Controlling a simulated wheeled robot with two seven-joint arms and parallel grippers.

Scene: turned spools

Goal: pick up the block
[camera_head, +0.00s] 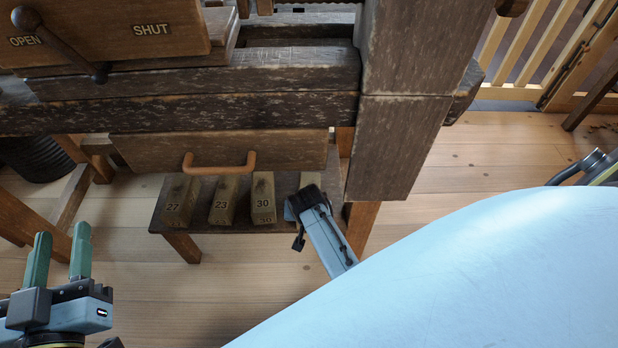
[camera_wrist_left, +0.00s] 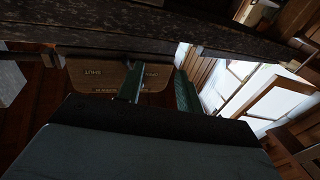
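Several wooden blocks stand in a row on a low dark shelf in the head view: block 27 (camera_head: 178,199), block 23 (camera_head: 224,199) and block 30 (camera_head: 263,199). A pale block end (camera_head: 310,180) shows at the right of the row, partly hidden. The frames do not show which block is meant. My left gripper (camera_head: 59,253) is open and empty at the lower left, apart from the shelf. Its two green fingers also stand apart in the left wrist view (camera_wrist_left: 160,90). A blue and black part of my right arm reaches the shelf's right end; its fingertips are hidden.
A heavy dark wooden frame (camera_head: 200,115) with a post (camera_head: 405,120) overhangs the shelf (camera_head: 165,222). A drawer front with a handle (camera_head: 220,169) sits just above the blocks. An OPEN/SHUT panel (camera_head: 110,30) is at upper left. Floor in front of the shelf is clear.

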